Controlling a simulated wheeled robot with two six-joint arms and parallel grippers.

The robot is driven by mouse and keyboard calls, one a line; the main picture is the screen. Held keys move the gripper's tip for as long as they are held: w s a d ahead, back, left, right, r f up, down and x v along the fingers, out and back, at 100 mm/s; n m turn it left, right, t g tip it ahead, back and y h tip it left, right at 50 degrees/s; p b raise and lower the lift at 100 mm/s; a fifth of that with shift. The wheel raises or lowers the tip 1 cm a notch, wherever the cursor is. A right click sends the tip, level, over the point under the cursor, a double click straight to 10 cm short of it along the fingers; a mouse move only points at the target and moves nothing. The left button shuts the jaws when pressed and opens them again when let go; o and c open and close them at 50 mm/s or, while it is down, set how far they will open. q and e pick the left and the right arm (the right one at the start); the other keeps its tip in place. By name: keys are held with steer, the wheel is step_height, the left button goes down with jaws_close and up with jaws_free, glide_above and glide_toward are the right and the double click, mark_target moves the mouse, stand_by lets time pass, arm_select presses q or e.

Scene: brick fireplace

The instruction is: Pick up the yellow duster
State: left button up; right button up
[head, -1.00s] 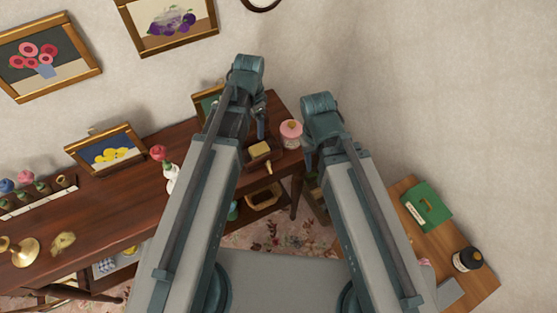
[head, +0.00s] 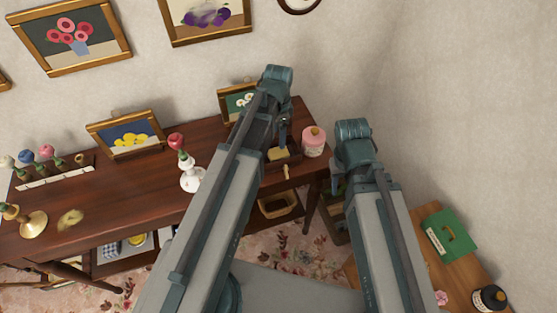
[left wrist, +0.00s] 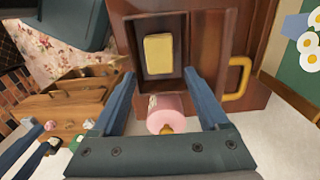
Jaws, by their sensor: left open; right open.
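A yellow folded-looking block (head: 278,154) lies in an open dark wooden box at the right end of the long table. It also shows in the left wrist view (left wrist: 158,54), inside the box (left wrist: 126,62). It may be the duster; a crumpled yellowish thing (head: 70,219) lies at the table's left, and a yellow item (head: 137,240) is on the shelf below. My left gripper (head: 284,124) is open; in the left wrist view its fingers (left wrist: 160,76) spread before the box, with nothing between the tips. My right gripper (head: 342,178) is open, right of the table's end.
A pink jar (head: 314,142) stands right of the box. A framed picture (head: 238,103) leans behind it. A white vase with a flower (head: 191,178) stands to the left. A lower table with a green case (head: 450,236) and a dark bottle (head: 489,298) is at right.

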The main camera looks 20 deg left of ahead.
mark_target(278, 152)
arm_select(q)
steer(key=shift+f+b, duration=1.1)
steer(key=shift+f, duration=0.5)
arm_select(e)
steer(key=shift+f, duration=1.6)
arm_select(q)
steer(key=shift+f, duration=0.1)
arm_select(e)
steer(key=shift+f, duration=0.15)
arm_select(q)
step_height(278, 152, down, 6)
steer(key=b, duration=0.5)
steer(key=shift+r+b, duration=0.25)
steer(key=shift+b, duration=0.05)
steer(key=shift+r, duration=0.1)
arm_select(e)
step_height(278, 152, down, 5)
steer(key=shift+f, duration=0.15)
arm_select(q)
steer(key=c, duration=1.1)
steer(key=shift+r, duration=0.15)
arm_select(e)
steer(key=shift+r, duration=0.2)
arm_select(q)
step_height(278, 152, up, 18)
steer(key=p, duration=1.8)
arm_select(e)
step_height(278, 152, up, 18)
